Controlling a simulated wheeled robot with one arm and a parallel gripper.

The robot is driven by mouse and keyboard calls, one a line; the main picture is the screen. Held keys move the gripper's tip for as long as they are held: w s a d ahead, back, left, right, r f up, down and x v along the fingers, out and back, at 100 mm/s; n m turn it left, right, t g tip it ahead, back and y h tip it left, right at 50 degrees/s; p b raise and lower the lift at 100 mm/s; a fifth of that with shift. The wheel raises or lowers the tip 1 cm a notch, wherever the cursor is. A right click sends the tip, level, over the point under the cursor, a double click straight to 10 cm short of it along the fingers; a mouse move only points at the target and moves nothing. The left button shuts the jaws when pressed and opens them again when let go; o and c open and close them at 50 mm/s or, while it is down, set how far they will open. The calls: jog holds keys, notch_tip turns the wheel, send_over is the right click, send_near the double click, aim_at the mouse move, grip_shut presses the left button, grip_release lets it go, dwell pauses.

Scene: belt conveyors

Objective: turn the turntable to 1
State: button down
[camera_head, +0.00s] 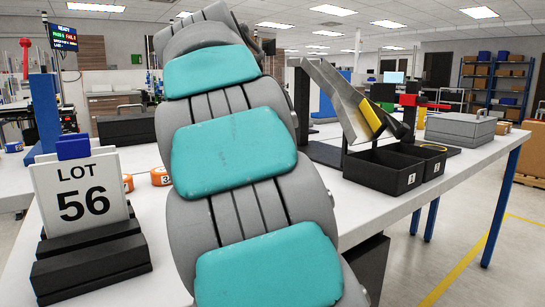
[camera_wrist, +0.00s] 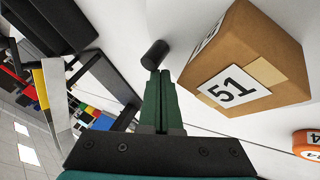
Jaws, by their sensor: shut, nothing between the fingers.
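No turntable can be made out for certain; my grey and teal arm covers the middle of the head view. My gripper (camera_wrist: 158,78) shows in the wrist view with its green fingers shut and nothing between them. A short black cylinder (camera_wrist: 155,54) stands at the fingertips, perhaps a peg or handle; I cannot tell whether they touch. A cardboard box (camera_wrist: 265,62) with a label reading 51 sits on the white surface to the right of the fingers. In the head view my gripper is hidden behind my arm.
A LOT 56 sign (camera_head: 88,195) stands on the white table at left. Orange numbered pieces (camera_head: 160,176) lie beside it; one shows in the wrist view (camera_wrist: 308,140). Black bins (camera_head: 385,172) sit below a metal chute (camera_head: 343,100) at right. A grey case (camera_head: 460,128) is farther right.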

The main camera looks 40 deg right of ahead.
jog(key=shift+s+m, duration=0.2)
jog(key=shift+m, duration=0.1)
dwell(1.8)
dwell(0.5)
jog(key=v, duration=0.6)
jog(key=shift+w+p, duration=0.15)
jog(key=shift+p, duration=0.15)
jog(key=shift+p+v, duration=0.45)
jog(key=shift+v, duration=0.45)
jog(key=c, duration=1.6)
grip_release()
